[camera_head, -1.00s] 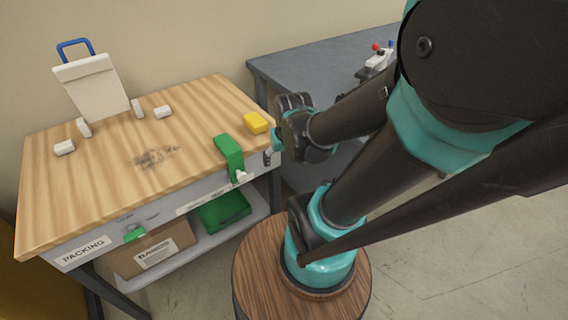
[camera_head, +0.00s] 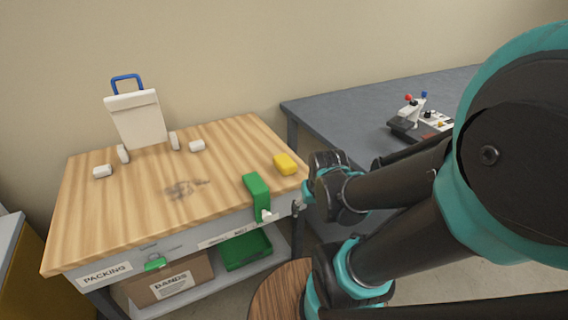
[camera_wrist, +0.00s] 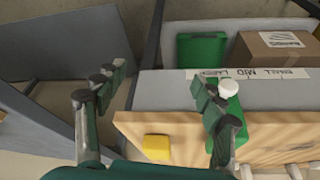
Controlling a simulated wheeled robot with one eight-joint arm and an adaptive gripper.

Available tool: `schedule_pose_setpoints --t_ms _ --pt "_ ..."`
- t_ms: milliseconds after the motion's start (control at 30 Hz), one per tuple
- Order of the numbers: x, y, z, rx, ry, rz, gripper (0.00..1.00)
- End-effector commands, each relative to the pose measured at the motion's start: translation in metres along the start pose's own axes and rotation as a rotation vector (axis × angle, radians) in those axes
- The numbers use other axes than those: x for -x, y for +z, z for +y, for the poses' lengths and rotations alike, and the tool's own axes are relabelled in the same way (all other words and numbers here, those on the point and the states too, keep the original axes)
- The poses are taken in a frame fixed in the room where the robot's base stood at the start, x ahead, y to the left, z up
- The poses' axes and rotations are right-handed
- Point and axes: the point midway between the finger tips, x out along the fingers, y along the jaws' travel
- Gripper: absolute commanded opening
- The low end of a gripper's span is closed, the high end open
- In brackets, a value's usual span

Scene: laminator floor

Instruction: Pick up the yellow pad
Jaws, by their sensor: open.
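The yellow pad (camera_head: 286,164) lies on the wooden bench top (camera_head: 130,205), near its right edge. It also shows in the wrist view (camera_wrist: 157,147), low in the picture and between the two fingers. My gripper (camera_wrist: 160,88) is open and empty, with the fingers spread wide apart. In the head view my gripper (camera_head: 306,190) is at the bench's right edge, just right of the pad and apart from it. The fingertips are small and partly hidden by my wrist there.
A green block (camera_head: 256,188) with a white knob sits at the front edge, left of the pad. White blocks (camera_head: 197,146) and a white board (camera_head: 137,118) stand farther back. A grey table (camera_head: 350,110) holds a device with knobs. Below are a green tray (camera_head: 245,249) and a cardboard box (camera_head: 172,281).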

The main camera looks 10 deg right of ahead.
Motion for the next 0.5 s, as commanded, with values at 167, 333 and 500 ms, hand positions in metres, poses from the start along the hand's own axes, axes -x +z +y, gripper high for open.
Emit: schedule_pose_setpoints --t_ms 167,333,500 --pt "0.001 -0.002 0.000 0.014 0.001 -0.003 0.81" --pt "0.010 -0.035 -0.005 0.243 0.023 -0.050 1.00" --pt "0.032 -0.103 -0.022 0.739 0.055 -0.162 1.00"
